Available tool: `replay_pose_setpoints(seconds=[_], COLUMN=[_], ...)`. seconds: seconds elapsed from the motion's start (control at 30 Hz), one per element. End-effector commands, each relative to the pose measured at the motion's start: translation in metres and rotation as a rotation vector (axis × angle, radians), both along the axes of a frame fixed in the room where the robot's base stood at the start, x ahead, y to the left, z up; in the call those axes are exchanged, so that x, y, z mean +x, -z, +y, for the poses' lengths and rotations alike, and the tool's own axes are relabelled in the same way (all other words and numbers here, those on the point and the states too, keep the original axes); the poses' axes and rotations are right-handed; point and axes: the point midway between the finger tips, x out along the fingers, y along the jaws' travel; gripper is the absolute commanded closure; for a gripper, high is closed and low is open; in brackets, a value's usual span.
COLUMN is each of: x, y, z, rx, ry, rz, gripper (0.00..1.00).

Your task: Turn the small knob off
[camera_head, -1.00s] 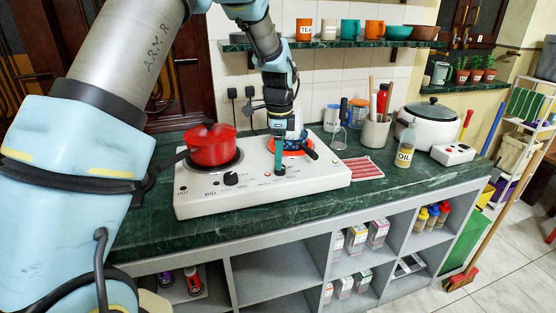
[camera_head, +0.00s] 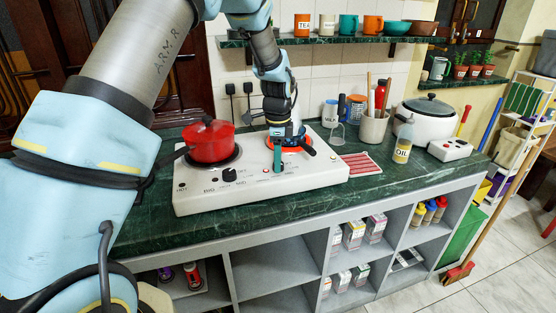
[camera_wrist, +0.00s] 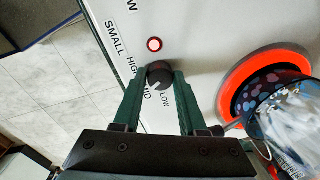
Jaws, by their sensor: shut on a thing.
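The small knob (camera_wrist: 158,74) is a dark round dial on the white stove (camera_head: 190,198), beside the printed words SMALL, HIGH, MID and LOW. A pale mark on it points towards the MID and LOW side. My gripper (camera_wrist: 161,72) has its two green fingers on either side of the knob, shut on it. In the head view, my gripper (camera_head: 277,168) reaches down to the front right of the stove and hides the knob. The small burner (camera_wrist: 236,80) glows orange-red under a blue patterned pan (camera_wrist: 280,108).
A red pot (camera_head: 210,143) stands on the left burner, its handle pointing left. The big knob (camera_head: 229,175) is left of my gripper.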

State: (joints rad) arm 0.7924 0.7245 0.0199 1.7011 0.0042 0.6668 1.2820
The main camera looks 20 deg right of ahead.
Motion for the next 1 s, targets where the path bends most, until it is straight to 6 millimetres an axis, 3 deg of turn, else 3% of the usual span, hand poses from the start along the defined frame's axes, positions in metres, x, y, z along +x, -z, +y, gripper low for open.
replay_pose_setpoints(seconds=[0.03,0.2,0.67,1.0], x=[0.0001,0.0002,0.0002,0.0], y=[-0.0002,-0.0003,0.0,0.0004], z=[0.0,-0.0001,-0.0003,-0.0011], rx=[0.0,0.0,-0.001,-0.002], ry=[0.0,0.0,-0.049,-0.288], rz=[0.0,-0.001,-0.001,0.0], gripper=[0.81,1.0,1.0,1.0])
